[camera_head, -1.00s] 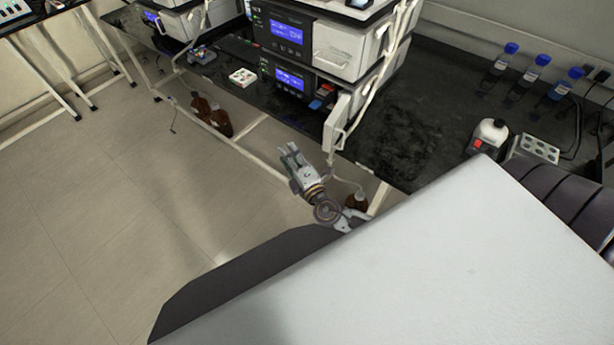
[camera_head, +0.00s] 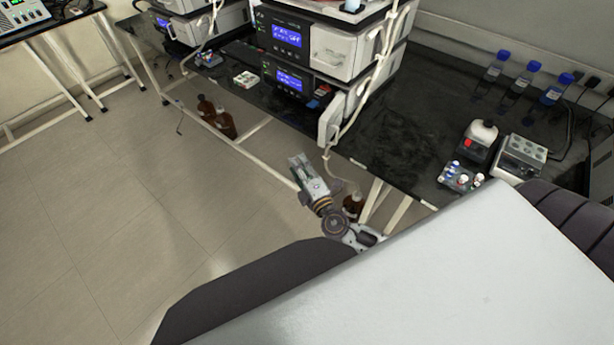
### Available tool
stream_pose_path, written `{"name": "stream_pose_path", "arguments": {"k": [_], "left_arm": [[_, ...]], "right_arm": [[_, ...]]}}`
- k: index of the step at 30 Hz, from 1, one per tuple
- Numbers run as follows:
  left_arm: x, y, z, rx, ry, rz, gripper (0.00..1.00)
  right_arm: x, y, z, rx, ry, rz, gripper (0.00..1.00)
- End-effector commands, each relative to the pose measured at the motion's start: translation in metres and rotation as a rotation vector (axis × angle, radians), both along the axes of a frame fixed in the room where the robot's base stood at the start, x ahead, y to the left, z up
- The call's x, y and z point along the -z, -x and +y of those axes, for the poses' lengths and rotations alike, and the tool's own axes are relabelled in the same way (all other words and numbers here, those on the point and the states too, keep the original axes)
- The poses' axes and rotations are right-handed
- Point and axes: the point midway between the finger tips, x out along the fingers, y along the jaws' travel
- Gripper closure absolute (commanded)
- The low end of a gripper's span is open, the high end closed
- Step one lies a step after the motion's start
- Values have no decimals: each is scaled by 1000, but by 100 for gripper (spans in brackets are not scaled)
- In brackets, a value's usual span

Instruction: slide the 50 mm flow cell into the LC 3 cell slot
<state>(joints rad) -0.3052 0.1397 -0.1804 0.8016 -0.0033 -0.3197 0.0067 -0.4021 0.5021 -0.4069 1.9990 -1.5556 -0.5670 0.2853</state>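My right gripper (camera_head: 301,168) is over the floor, in front of the black bench's front edge and below the middle instrument stack. It is small and seen from above; I cannot tell whether its fingers are apart or whether it holds anything. My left gripper is not in view. The middle stack (camera_head: 290,81) has blue lit screens and a small red part (camera_head: 322,91) at its lower unit's right end. Its labels are too small to read, so I cannot tell which stack is LC 3. I cannot make out the 50 mm flow cell or the cell slot.
A small white tray (camera_head: 246,80) lies left of the middle stack. Several blue-capped bottles (camera_head: 517,84), a grey block with wells (camera_head: 522,155) and a tray of small parts (camera_head: 460,179) stand on the right. Brown bottles (camera_head: 353,207) are under the bench. Bare bench lies between.

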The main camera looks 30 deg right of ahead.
Motion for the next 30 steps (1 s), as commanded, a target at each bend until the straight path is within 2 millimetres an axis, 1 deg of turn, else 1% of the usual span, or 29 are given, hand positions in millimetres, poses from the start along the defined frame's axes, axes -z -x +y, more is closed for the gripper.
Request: {"name": "stream_pose_path", "arguments": {"k": [25,30], "left_arm": [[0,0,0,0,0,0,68],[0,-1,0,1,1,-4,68]], "right_arm": [[0,0,0,0,2,0,68],[1,0,3,-12,37,3,68]]}}
